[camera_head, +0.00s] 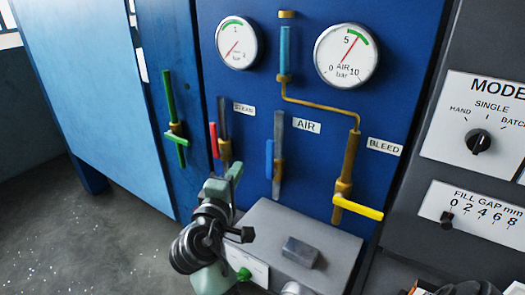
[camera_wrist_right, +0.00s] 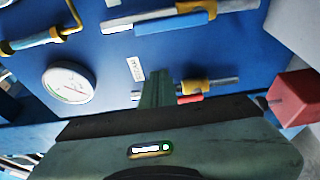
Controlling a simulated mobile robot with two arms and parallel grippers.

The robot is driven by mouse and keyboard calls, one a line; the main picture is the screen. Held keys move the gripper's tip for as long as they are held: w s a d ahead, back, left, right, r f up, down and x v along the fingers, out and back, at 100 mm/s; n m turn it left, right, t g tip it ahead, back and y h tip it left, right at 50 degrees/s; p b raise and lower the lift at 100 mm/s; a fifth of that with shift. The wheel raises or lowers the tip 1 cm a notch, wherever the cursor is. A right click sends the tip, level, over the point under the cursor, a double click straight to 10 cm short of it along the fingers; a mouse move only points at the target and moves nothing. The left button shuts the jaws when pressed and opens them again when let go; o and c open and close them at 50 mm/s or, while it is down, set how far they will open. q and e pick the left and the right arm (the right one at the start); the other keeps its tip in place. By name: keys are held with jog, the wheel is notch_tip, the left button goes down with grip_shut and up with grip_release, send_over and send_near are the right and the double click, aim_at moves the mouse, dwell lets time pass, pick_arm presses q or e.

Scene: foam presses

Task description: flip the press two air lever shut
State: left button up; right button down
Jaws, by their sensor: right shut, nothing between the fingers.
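The air lever (camera_head: 269,159) is a blue handle standing upright, alongside the grey pipe (camera_head: 278,150) left of the AIR label (camera_head: 307,126). In the wrist view the blue lever (camera_wrist_right: 185,20) lies along its pipe near the top. My right gripper (camera_head: 236,170) is shut and empty. It is left of and slightly below the blue lever, apart from it, in front of the lower end of the red-lever pipe. In the wrist view its fingers (camera_wrist_right: 157,92) point at the panel beside the red lever (camera_wrist_right: 190,98). My left gripper is not in view.
The red lever (camera_head: 214,140) is close to my gripper. A yellow bleed lever (camera_head: 358,207) sticks out right, and a green lever (camera_head: 177,139) is left. A grey box (camera_head: 325,238) juts out below the pipes. Two gauges (camera_head: 347,56) (camera_head: 237,43) are above.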

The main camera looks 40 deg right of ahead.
aim_at(270, 161)
jog(key=shift+w, duration=0.15)
jog(key=p+x, duration=0.5)
jog(key=x, duration=0.5)
jog(key=s+p, duration=0.1)
jog(key=s, duration=0.1)
jog(key=s+d+p, duration=0.1)
jog(key=s, duration=0.1)
jog(key=shift+d, duration=0.25)
jog(key=shift+w, duration=0.1)
